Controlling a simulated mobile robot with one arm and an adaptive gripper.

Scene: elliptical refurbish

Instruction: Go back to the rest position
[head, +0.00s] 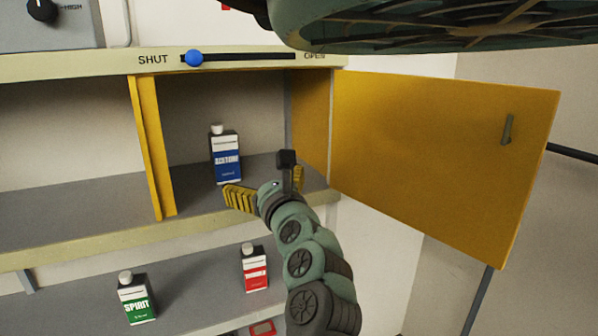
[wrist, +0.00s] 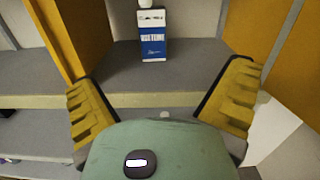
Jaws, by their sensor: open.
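My gripper (head: 262,193) is open and empty, with its yellow fingers apart at the front edge of the cabinet compartment. In the wrist view my gripper (wrist: 163,105) points into the compartment. A white and blue acetone bottle (head: 226,158) stands upright on the compartment floor, behind the left finger and apart from it. The same bottle (wrist: 152,38) shows ahead between the fingers in the wrist view. The rest position itself is not marked in the frames.
The yellow cabinet door (head: 430,150) stands wide open to the right of my arm. A slider with a blue knob (head: 194,58) sits at SHUT above. A green spirit bottle (head: 136,300) and a red-labelled bottle (head: 254,270) stand on the lower shelf. Space between my gripper and the acetone bottle is clear.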

